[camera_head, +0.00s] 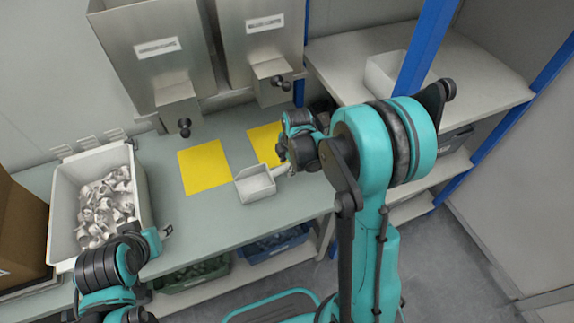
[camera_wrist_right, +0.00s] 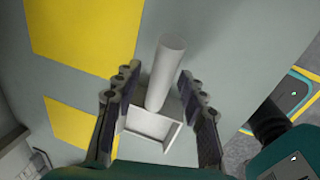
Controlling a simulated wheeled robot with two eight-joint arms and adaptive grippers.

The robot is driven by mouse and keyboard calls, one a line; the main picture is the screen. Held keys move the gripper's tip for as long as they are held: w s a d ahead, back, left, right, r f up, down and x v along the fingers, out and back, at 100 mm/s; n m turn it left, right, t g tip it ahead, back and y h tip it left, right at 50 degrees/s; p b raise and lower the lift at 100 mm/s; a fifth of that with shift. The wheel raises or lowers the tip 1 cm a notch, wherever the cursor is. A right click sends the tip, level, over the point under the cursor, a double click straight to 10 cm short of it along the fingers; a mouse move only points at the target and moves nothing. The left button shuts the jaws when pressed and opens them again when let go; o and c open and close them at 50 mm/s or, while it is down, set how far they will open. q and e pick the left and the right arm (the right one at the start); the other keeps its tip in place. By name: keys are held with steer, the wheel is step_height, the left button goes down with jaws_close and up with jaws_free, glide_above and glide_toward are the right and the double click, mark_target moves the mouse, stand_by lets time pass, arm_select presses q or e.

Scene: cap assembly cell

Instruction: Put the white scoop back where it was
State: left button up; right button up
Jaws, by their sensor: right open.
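The white scoop (camera_head: 256,184) is at the front edge of the grey-green worktop, in front of the right yellow mat. Its handle points right towards my right gripper (camera_head: 287,152). In the right wrist view the scoop (camera_wrist_right: 168,75) has its handle between the two spread fingers of my right gripper (camera_wrist_right: 157,88), with gaps on both sides. The right gripper is open and holds nothing. My left gripper (camera_head: 163,233) is beside the white bin's front right corner, far from the scoop. Its jaws are too small to read.
The white bin (camera_head: 146,190) of white parts stands at the left, near a cardboard box (camera_head: 20,232). Two yellow mats (camera_head: 205,167) (camera_head: 265,140) lie below two metal hoppers (camera_head: 155,50) (camera_head: 262,35). A blue post (camera_head: 425,45) and shelf with a white container (camera_head: 383,78) stand right.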

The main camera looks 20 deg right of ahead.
step_height(320, 180, up, 10)
steer(key=s+p, duration=0.2)
steer(key=p, duration=0.1)
steer(key=s+a+r+m+t, duration=0.1)
steer(key=s+r+m+t, duration=0.1)
steer(key=s+r+m, duration=0.3)
steer(key=s+a+r+m+t, duration=0.2)
steer(key=s+r+m+t, duration=0.1)
steer(key=s+m, duration=0.8)
steer(key=shift+a+r+m, duration=0.25)
steer(key=shift+r+m, duration=0.6)
steer(key=shift+m, duration=0.75)
steer(key=shift+s, duration=0.1)
